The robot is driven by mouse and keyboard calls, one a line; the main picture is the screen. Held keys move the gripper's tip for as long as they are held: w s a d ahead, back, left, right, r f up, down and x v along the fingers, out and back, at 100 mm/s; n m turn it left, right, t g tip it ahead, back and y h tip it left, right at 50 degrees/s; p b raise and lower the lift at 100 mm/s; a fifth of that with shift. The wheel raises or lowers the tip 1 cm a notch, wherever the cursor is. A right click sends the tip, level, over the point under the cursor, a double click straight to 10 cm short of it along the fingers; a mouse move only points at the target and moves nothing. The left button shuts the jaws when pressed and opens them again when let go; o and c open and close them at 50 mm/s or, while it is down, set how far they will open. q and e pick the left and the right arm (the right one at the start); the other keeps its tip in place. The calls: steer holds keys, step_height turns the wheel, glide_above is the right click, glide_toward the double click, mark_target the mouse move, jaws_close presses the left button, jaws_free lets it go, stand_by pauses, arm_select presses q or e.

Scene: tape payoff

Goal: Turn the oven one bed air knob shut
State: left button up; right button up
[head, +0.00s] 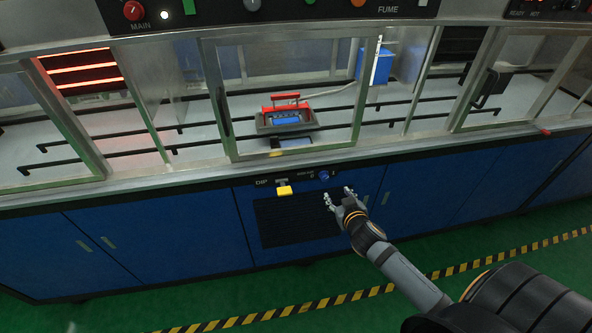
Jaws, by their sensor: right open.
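A small blue knob (324,174) sits on the strip along the top of the blue cabinet front, right of a label reading DIP. The lettering beside it is too small to read, so I cannot tell whether it is the oven one bed air knob. My right gripper (337,197) is open and empty, just below and right of this knob. It is in front of the cabinet and appears apart from the knob. My left gripper is out of view.
A yellow handle or block (284,190) juts out left of the knob, above a dark grille (290,222). A metal-framed window (233,157) stands above the counter edge. A red MAIN knob (133,10) is on the upper panel. Green floor lies below.

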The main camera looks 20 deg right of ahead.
mark_target(325, 179)
steer(key=x, duration=0.3)
steer(key=r+x, duration=0.1)
steer(key=x, duration=0.2)
steer(key=w+a+x, duration=0.1)
steer(key=x, duration=0.3)
steer(key=shift+r, duration=0.3)
steer(key=shift+s, duration=0.1)
steer(key=shift+c, duration=0.4)
jaws_close()
